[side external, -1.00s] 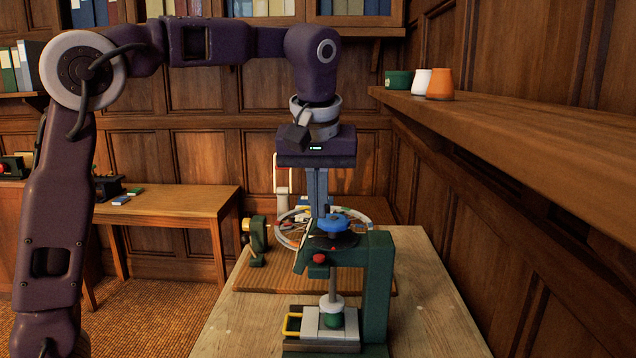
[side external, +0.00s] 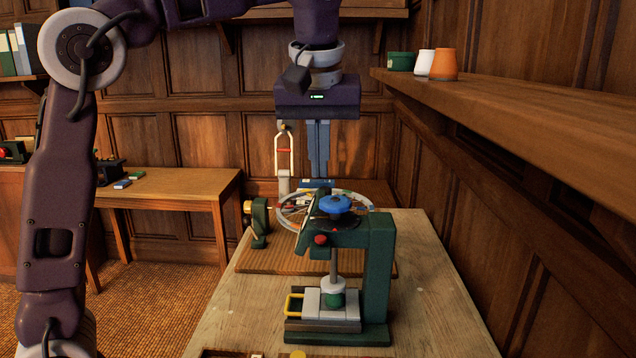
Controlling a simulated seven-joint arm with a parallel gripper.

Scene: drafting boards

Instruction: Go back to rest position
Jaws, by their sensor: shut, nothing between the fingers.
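My gripper (side external: 318,175) is in the upper middle of the side external view, pointing straight down with its two blue-grey fingers together and nothing held. It hangs above the far part of the wooden table (side external: 240,318), behind the green press-like device (side external: 378,265) and over or near a round wire-rimmed tray (side external: 289,217). A blue knob (side external: 335,204) tops the green device, below and slightly right of the fingertips. The fingertips look clear of the knob.
A small green device (side external: 259,222) stands at the table's left edge. A wall shelf (side external: 500,105) with three small pots runs along the right. A side table (side external: 165,187) stands at the left. Air above the main table is open.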

